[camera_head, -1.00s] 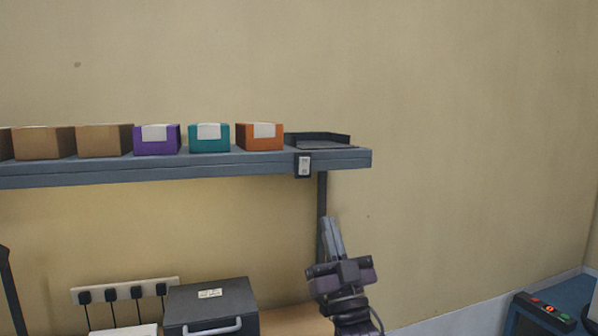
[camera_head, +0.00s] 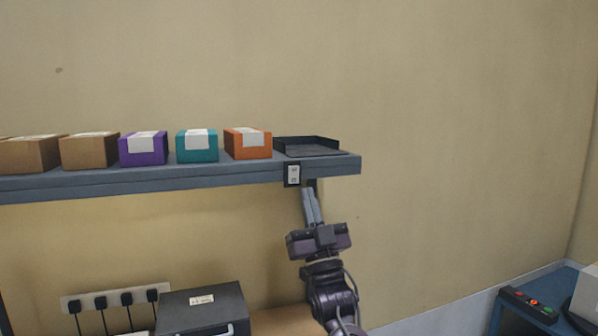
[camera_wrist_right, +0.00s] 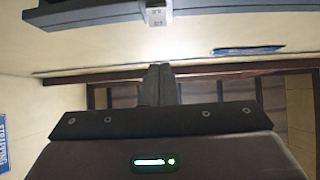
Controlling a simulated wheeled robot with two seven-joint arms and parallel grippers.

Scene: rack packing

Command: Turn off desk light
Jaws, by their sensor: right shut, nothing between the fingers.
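A small pale switch plate (camera_head: 292,175) with a dark surround is fixed to the front edge of the shelf near its right end. It also shows in the right wrist view (camera_wrist_right: 156,14) at the top. My right gripper (camera_head: 309,192) points up, just below and slightly right of the switch. Its fingers are shut together and empty; in the wrist view the fingertips (camera_wrist_right: 160,68) sit below the switch with a gap in the picture. Whether they touch it cannot be told. The wall under the shelf looks warmly lit; no lamp body shows. My left gripper is out of view.
The blue-grey shelf (camera_head: 200,178) carries brown boxes (camera_head: 90,152), a purple box (camera_head: 143,150), a teal box (camera_head: 197,146), an orange box (camera_head: 248,144) and a dark tray (camera_head: 308,147). Below are a socket strip (camera_head: 115,298) and a dark case (camera_head: 203,310).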

